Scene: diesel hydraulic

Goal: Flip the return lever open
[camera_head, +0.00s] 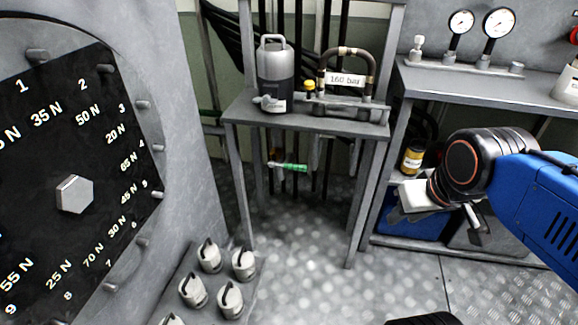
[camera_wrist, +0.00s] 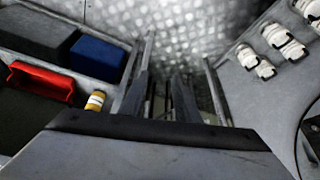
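A small green-handled lever (camera_head: 290,167) with a metal end hangs under the small grey table in the head view. It lies roughly level, and I take it to be the return lever. My gripper (camera_wrist: 160,85) shows in the wrist view as two dark fingers with a gap between them and nothing clearly held. In the head view my arm reaches in from the right, and its end is right of the lever and well apart from it. The fingers are hard to make out there. I cannot pick out the lever in the wrist view.
The grey table (camera_head: 238,110) carries a metal canister (camera_head: 275,77) and a pipe loop labelled 160 bar (camera_head: 345,80). A shelf unit (camera_head: 400,135) with gauges stands right. A dial panel (camera_head: 75,240) stands left, near several capped fittings (camera_head: 230,300).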

